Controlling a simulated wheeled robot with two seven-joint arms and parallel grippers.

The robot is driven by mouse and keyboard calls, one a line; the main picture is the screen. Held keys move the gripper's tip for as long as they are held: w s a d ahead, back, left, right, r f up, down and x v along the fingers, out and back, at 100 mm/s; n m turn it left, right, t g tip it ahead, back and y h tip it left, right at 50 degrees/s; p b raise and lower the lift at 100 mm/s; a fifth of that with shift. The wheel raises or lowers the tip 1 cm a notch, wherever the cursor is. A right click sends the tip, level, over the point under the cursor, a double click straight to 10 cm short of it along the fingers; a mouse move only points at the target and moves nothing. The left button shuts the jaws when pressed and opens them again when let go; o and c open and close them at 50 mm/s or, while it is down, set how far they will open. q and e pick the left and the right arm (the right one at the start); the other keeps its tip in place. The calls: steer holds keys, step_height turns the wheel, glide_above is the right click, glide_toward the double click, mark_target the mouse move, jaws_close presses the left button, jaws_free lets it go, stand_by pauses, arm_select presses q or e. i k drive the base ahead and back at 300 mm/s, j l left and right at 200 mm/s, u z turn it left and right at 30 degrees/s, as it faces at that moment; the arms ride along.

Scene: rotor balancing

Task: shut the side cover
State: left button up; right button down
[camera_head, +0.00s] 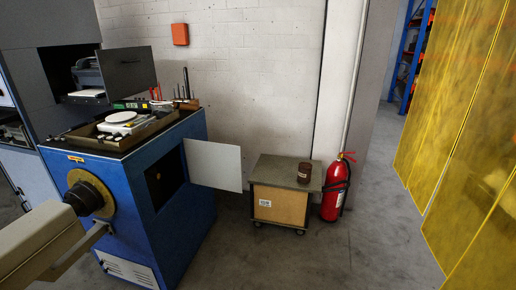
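The side cover (213,165) is a flat, light grey panel on the right side of the blue machine cabinet (130,184). It stands open, swung out to the right from the cabinet's side. The dark opening (171,184) beside it is uncovered, and a small brownish round part shows inside. The cover's left edge meets the cabinet near the opening's right edge; hinges are too small to make out. Neither of my grippers can be made out in this view.
A wheeled cart (277,202) with a brown jar (304,172) stands just right of the cover, near a red extinguisher (334,189). A tool tray (115,132) tops the cabinet.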

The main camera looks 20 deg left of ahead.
mark_target(215, 166)
steer(key=i, duration=1.55)
steer(key=i+l+u, duration=0.15)
steer(key=i+u, duration=0.2)
steer(key=i+l+u, duration=0.15)
steer(key=u, duration=0.2)
steer(key=i+l+u, duration=0.35)
steer(key=l+u, duration=0.15)
steer(key=u, duration=0.3)
steer(key=i+l+u, duration=0.1)
steer(key=l+u, duration=0.15)
steer(key=u, duration=0.25)
steer(key=l+u, duration=0.15)
steer(key=u, duration=0.3)
steer(key=l+u, duration=0.2)
steer(key=u, duration=0.3)
steer(key=k+j, duration=0.05)
